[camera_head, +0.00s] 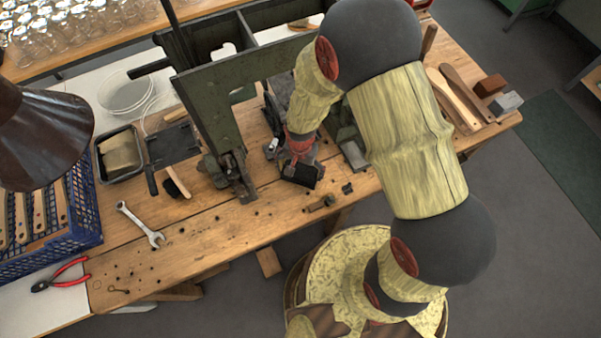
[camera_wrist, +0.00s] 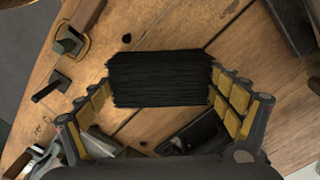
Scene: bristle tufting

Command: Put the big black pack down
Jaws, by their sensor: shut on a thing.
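The big black pack (camera_wrist: 160,79) is a dark block of bristles. My gripper (camera_wrist: 161,92) is shut on it, with the yellow-padded fingers at its two short ends. In the head view the pack (camera_head: 300,173) shows below my gripper (camera_head: 299,158), over the workbench (camera_head: 218,231) just right of the green machine frame. Its underside is hidden, so I cannot tell whether it touches the wood.
The green machine (camera_head: 207,100) stands close on the left. A small dark metal piece (camera_head: 320,203) lies in front of the pack, towards the bench edge. A wrench (camera_head: 141,226) and red pliers (camera_head: 62,275) lie further left.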

